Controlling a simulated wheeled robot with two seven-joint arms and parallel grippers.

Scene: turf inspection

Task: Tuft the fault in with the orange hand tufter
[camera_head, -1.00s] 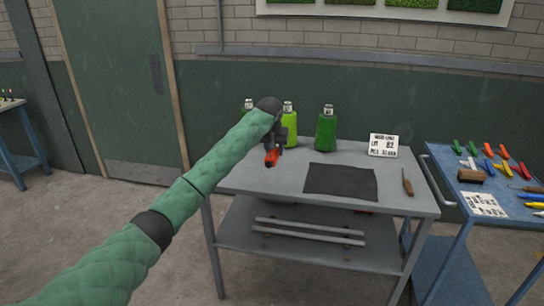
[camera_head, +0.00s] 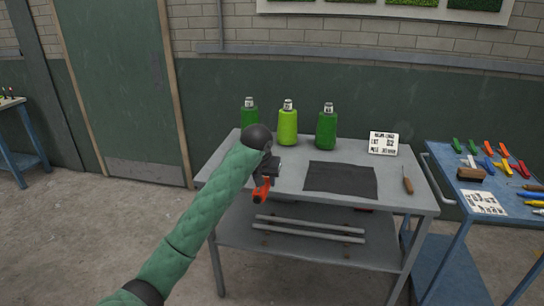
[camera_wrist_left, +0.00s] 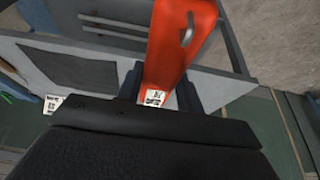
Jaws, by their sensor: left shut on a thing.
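My left gripper (camera_head: 267,178) is shut on an orange tool (camera_head: 261,192), which looks like the hand tufter. It holds the tool at the front left edge of the grey table (camera_head: 398,203), left of a dark flat mat (camera_head: 326,179). In the left wrist view the orange tool (camera_wrist_left: 183,40) sits between the fingers, with a small white label near its lower end. The mat also shows in that view (camera_wrist_left: 66,66), apart from the tool. I cannot make out a fault on the mat. My right gripper is not in view.
Several green cones of yarn (camera_head: 288,127) stand at the table's back, with a white lot card (camera_head: 383,143) to the right. A wooden-handled tool (camera_head: 408,186) lies right of the mat. A blue trolley (camera_head: 462,207) with coloured tools stands at the right.

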